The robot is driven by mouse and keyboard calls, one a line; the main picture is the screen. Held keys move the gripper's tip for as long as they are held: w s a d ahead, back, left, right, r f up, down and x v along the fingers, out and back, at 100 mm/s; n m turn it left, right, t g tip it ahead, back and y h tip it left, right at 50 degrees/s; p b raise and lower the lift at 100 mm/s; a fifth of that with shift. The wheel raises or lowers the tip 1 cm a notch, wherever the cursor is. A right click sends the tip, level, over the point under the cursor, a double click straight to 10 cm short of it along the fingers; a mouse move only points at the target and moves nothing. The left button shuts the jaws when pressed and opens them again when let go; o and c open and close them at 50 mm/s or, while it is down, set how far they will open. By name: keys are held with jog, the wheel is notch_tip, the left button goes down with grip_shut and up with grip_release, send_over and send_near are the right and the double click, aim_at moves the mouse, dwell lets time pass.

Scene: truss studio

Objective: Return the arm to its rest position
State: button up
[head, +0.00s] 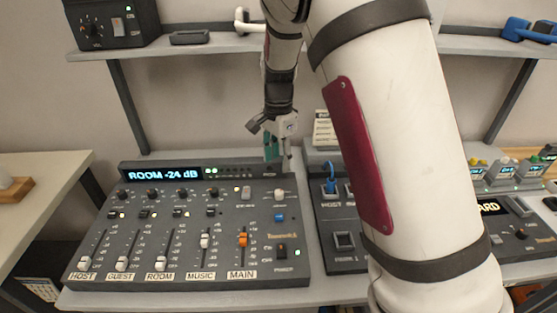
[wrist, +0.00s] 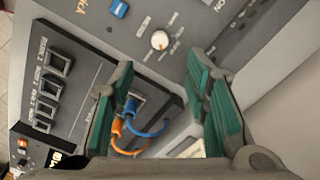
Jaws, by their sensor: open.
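My gripper (head: 277,152) hangs pointing down just above the back right part of the grey mixing console (head: 215,275). In the wrist view my gripper (wrist: 165,90) shows two green-padded fingers spread apart with nothing held between them. The console's white knob (wrist: 159,40) and blue button (wrist: 118,8) lie beyond the fingers. My white arm crosses the right half of the head view and hides part of the second panel. Whether the fingertips touch the console cannot be told.
A dark patch panel (head: 343,262) stands right of the console, with blue (wrist: 131,106) and orange cables (wrist: 117,127) plugged in. A shelf (head: 185,48) runs above the desk, holding a black box (head: 113,22). More devices stand at right. A pale table (head: 40,195) is at left.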

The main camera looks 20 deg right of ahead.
jog(key=s+r+n+t+y, duration=0.1)
jog(key=s+r+n, duration=0.2)
jog(key=s+r, duration=0.5)
jog(key=s+r+n+t, duration=0.1)
jog(key=s+r+n, duration=0.3)
jog(key=s, duration=0.7)
jog(key=s+r+n+t+h, duration=0.1)
jog(key=s+r+n+t, duration=0.1)
jog(key=s+r+n, duration=0.2)
jog(key=s+n, duration=0.3)
jog(key=s, duration=0.4)
jog(key=shift+s+d+r+t, duration=0.15)
jog(key=shift+s+d+t, duration=0.1)
jog(key=shift+d+t, duration=0.1)
